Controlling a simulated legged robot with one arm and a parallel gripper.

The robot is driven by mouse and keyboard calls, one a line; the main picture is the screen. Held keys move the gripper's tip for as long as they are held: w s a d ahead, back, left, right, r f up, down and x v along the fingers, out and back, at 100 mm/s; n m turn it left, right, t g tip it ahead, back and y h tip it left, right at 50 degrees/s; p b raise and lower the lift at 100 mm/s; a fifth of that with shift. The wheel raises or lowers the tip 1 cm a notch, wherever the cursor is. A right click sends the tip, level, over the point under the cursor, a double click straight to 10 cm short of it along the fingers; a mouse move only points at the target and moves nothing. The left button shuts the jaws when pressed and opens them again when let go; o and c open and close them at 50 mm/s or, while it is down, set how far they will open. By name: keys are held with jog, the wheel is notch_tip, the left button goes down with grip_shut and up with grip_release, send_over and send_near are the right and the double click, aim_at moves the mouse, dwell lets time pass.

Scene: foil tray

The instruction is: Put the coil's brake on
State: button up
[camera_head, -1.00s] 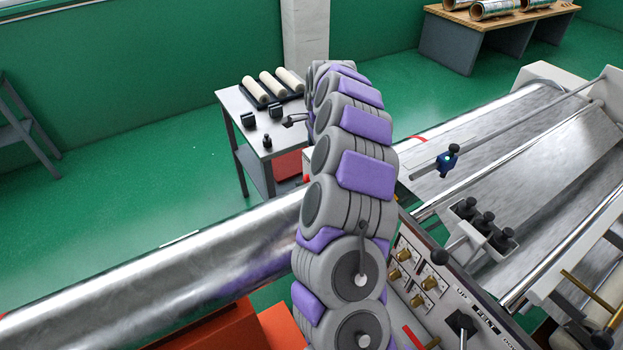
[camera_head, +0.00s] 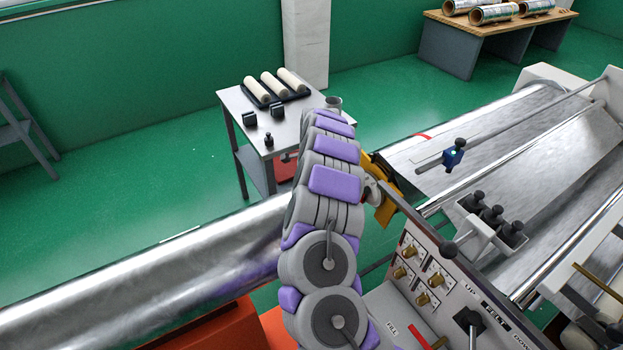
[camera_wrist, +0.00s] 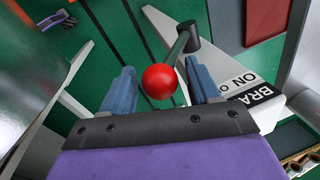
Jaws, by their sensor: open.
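The brake lever shows in the wrist view as a red ball knob (camera_wrist: 160,82) on a dark arm (camera_wrist: 181,45). A white plate (camera_wrist: 240,82) beside it carries partly hidden lettering that reads "BRA" and "ON". My gripper (camera_wrist: 161,72) is open, with one blue finger on each side of the knob. The knob sits between the fingers; I cannot tell whether either touches it. In the head view, a long shiny silver coil (camera_head: 150,275) lies at the left. My arm hides the lever and gripper there.
A control panel (camera_head: 430,270) with brass knobs stands right of my arm, beside a machine with a silver sheet (camera_head: 500,130). A yellow-orange part (camera_head: 383,208) shows just behind my arm. A grey side table (camera_head: 285,125) with pale rolls stands behind. Green floor is open at left.

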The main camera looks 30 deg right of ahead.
jog(key=shift+w+a, duration=0.15)
jog(key=shift+a, duration=0.05)
jog(key=shift+d, duration=0.4)
jog(key=c, duration=0.5)
jog(key=shift+a, duration=0.2)
grip_shut()
